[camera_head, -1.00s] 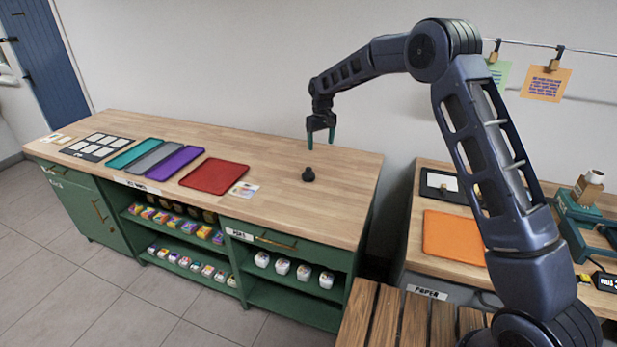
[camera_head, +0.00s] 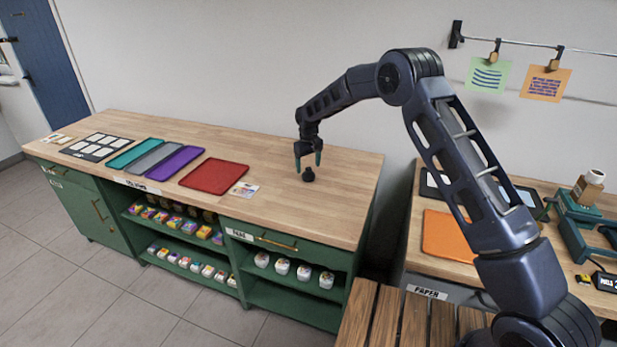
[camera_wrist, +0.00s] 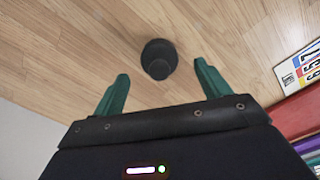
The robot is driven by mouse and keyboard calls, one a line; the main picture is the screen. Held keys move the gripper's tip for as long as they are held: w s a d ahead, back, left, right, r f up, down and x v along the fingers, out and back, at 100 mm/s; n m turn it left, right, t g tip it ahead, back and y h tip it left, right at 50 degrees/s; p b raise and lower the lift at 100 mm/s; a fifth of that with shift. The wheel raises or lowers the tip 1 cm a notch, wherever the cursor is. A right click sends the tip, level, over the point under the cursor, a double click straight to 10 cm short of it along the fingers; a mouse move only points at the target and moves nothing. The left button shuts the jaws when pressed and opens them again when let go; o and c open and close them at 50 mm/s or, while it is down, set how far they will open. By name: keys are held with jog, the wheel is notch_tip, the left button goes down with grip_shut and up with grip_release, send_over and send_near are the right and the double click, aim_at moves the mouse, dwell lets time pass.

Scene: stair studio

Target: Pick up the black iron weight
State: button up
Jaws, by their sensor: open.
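The black iron weight (camera_head: 308,174) stands upright on the wooden counter top (camera_head: 335,195), to the right of the red tray. It has a wide round base and a smaller knob on top. In the wrist view the weight (camera_wrist: 158,58) lies ahead of the green fingertips, roughly midway between their lines. My gripper (camera_head: 308,160) is open and empty, with its fingers pointing down just above the weight in the head view. The two fingers (camera_wrist: 160,82) are spread wide in the wrist view, and neither appears to touch the weight.
A red tray (camera_head: 214,176) and a small printed card (camera_head: 244,189) lie left of the weight. Purple, grey and teal trays lie further left. The counter around the weight is bare. A second table with an orange tray (camera_head: 447,236) stands at right.

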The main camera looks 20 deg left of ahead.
aim_at(308, 168)
notch_tip(308, 168, down, 4)
jog(key=shift+f, duration=0.25)
jog(key=shift+c, duration=0.3)
jog(key=c, duration=1.4)
